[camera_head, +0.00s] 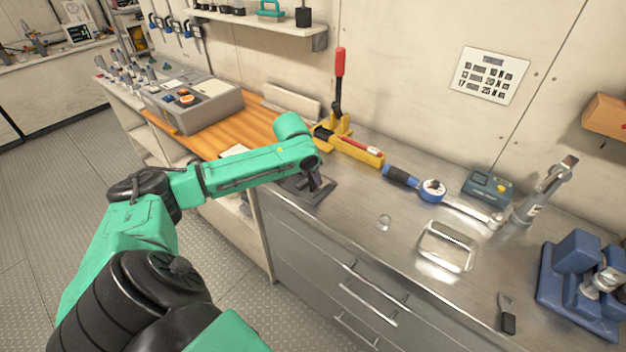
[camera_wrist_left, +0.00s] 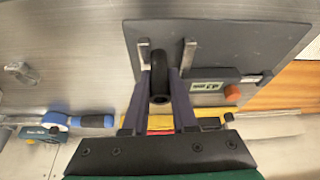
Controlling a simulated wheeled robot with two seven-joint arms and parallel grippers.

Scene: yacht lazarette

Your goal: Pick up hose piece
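The hose piece (camera_wrist_left: 159,75) is a short black tube with an open end facing the left wrist camera. It is over a dark grey flat plate (camera_wrist_left: 225,45), which lies on the steel counter and shows partly under my gripper in the head view (camera_head: 322,199). My left gripper (camera_wrist_left: 167,55) is open, with its two fingers on either side of the hose piece. The tube is close to the left finger in that view, and a gap shows at the right finger. In the head view my left gripper (camera_head: 314,184) hangs low over the plate and mostly hides the tube. My right gripper is not in view.
Behind the plate stands a yellow tool with a red-tipped lever (camera_head: 340,85). A blue-handled torque wrench (camera_head: 432,190), a small clear ring (camera_head: 384,222), a metal tray (camera_head: 424,252) and a blue vise (camera_head: 578,285) are to the right. A grey case (camera_head: 215,107) is to the left.

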